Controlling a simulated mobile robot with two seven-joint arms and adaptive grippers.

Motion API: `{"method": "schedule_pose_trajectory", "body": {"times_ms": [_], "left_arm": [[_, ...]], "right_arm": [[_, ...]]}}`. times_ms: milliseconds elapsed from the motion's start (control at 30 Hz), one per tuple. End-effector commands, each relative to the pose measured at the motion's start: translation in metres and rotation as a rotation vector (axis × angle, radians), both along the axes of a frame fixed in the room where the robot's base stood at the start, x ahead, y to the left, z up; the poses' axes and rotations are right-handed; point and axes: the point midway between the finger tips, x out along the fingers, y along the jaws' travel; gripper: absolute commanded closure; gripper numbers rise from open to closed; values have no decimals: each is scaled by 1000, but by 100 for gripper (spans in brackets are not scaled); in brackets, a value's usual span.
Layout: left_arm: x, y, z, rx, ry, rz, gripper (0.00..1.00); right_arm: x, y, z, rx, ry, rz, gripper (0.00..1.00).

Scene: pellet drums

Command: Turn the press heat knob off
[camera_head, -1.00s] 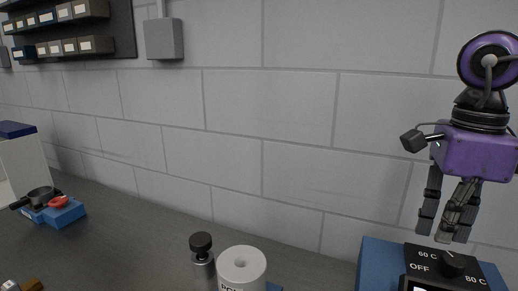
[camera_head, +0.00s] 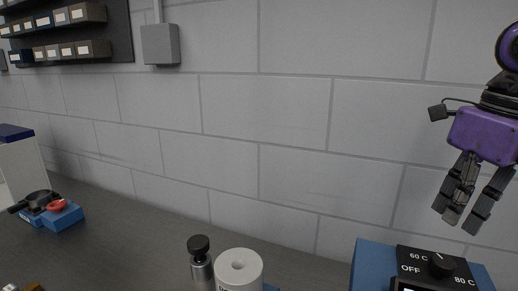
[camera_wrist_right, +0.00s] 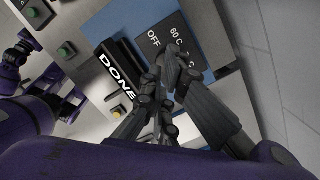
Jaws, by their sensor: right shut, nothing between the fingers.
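The press heat knob (camera_head: 441,265) is a black dial on a black plate marked OFF, 60 C and 80 C, on top of the blue press housing (camera_head: 369,268) at the lower right of the head view. Its pointer is too small to read surely. My right gripper (camera_head: 461,221) is shut and empty, above and slightly right of the knob, fingers pointing down and apart from it in the head view. In the wrist view the right gripper (camera_wrist_right: 168,75) covers the knob; the plate (camera_wrist_right: 158,42) and a DONE display (camera_wrist_right: 118,70) show beside it. My left gripper is out of view.
A white spool (camera_head: 239,268) and a black-capped metal cylinder (camera_head: 200,262) stand left of the press. A blue device with a red ring (camera_head: 57,212) sits far left. The dark bench (camera_head: 130,235) between is clear. A block wall rises behind.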

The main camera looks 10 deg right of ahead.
Motion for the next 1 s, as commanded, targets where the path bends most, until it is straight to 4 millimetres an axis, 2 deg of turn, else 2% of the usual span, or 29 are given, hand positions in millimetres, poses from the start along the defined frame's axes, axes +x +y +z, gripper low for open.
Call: {"method": "schedule_pose_trajectory", "body": {"times_ms": [700, 900, 1000], "left_arm": [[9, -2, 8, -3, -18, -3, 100], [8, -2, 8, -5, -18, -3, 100], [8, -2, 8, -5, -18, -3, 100]], "right_arm": [[-11, -33, -15, 31, 125, -1338, 100], [-14, -40, -17, 19, 130, -1651, 100], [-15, -41, -17, 18, 130, -1753, 100]]}}
